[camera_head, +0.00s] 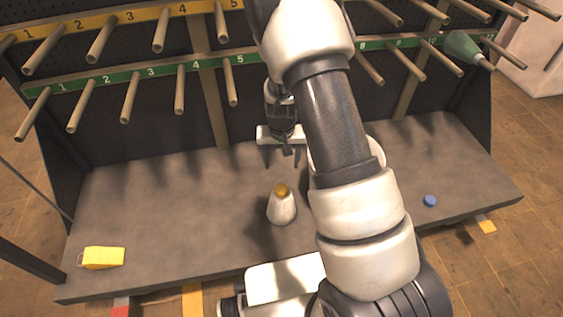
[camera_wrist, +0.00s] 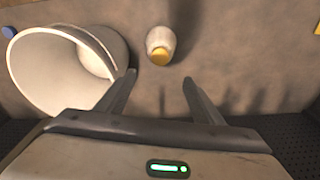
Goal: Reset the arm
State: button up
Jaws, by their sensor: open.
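My gripper (camera_head: 283,153) hangs over the back part of the grey table, in front of the lower peg row. In the wrist view its two fingers (camera_wrist: 159,80) are spread apart with nothing between them. A white bottle-like object with a yellow-brown top (camera_head: 282,205) stands upright on the table, nearer the front than the gripper and apart from it. It also shows in the wrist view (camera_wrist: 160,40), beyond the fingertips. My arm comes up from the front and hides part of the table's middle right.
The table (camera_head: 160,210) holds a yellow box (camera_head: 103,257) at left and a small blue disc (camera_head: 430,201) at right. Numbered yellow and green rails carry wooden pegs (camera_head: 128,100) jutting outward. A large white rounded shape (camera_wrist: 50,75) is unclear.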

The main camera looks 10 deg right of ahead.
dwell(0.3)
jog(key=s+a+r+t+y, duration=0.1)
jog(key=s+r, duration=0.2)
jog(key=r, duration=0.8)
jog(key=s+a+r+t, duration=0.1)
jog(key=s+r, duration=0.1)
jog(key=r, duration=0.9)
jog(key=s+d+r+n+t, duration=0.1)
jog(key=s+r, duration=0.6)
jog(key=s, duration=0.2)
jog(key=s+d+r+n+t, duration=0.1)
jog(key=s+d+r, duration=0.1)
jog(key=s+r, duration=0.65)
notch_tip(320, 180, up, 20)
jog(key=s+p, duration=0.1)
jog(key=p, duration=2.1)
jog(key=shift+a+h, duration=0.25)
jog(key=shift+h, duration=0.05)
jog(key=shift+r, duration=0.1)
